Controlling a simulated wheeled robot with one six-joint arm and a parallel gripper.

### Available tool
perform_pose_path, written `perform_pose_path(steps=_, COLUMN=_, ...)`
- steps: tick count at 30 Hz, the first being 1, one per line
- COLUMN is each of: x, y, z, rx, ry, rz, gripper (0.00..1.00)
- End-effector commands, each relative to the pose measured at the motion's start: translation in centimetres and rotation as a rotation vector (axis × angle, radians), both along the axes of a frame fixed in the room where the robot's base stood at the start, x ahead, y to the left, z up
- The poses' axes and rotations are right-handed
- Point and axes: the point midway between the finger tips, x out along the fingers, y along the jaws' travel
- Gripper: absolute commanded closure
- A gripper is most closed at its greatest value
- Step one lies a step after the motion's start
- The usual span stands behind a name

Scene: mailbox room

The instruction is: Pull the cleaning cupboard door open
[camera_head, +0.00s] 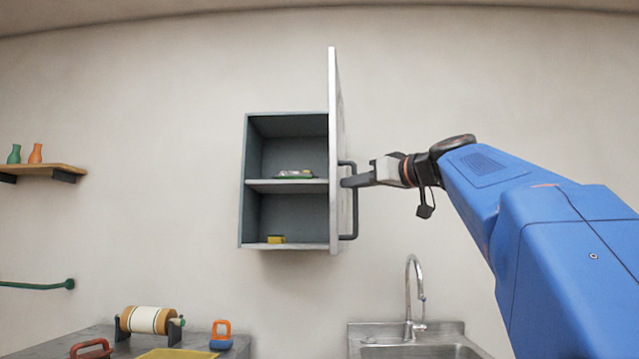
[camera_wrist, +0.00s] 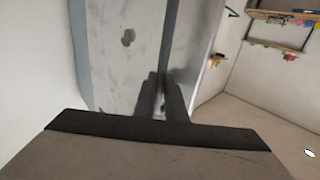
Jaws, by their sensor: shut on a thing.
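The cleaning cupboard (camera_head: 243,180) hangs on the wall, grey, with two compartments showing. Its door (camera_head: 333,150) stands wide open, seen nearly edge-on at the cupboard's right side. A dark bar handle (camera_head: 354,222) is on the door's right-hand face. My gripper (camera_head: 350,181) is shut on the handle, reaching in from the right. In the wrist view, the two dark fingers of my gripper (camera_wrist: 159,98) close around the handle against the pale door face (camera_wrist: 130,65). The exact finger contact is dark and hard to make out.
A sponge-like yellow block (camera_head: 276,239) lies in the lower compartment, and a small item (camera_head: 295,174) lies on the inner shelf. Below are a sink with a tall tap (camera_head: 409,300) and a counter with a roll (camera_head: 150,319). A wall shelf (camera_head: 45,170) is at left.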

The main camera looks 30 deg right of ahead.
Motion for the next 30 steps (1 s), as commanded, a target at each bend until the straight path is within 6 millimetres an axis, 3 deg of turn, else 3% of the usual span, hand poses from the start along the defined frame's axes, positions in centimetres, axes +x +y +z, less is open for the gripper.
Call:
perform_pose_path(steps=1, x=0.2, y=-1.0, z=-0.6, rx=0.005, ry=0.010, rz=0.008, gripper=1.00)
perform_pose_path(steps=18, x=-1.8, y=-6.4, z=-0.5, rx=0.005, ry=0.007, rz=0.183, gripper=1.00)
perform_pose_path(steps=30, x=-2.4, y=-8.4, z=-0.4, rx=0.004, ry=0.007, rz=0.252, gripper=1.00)
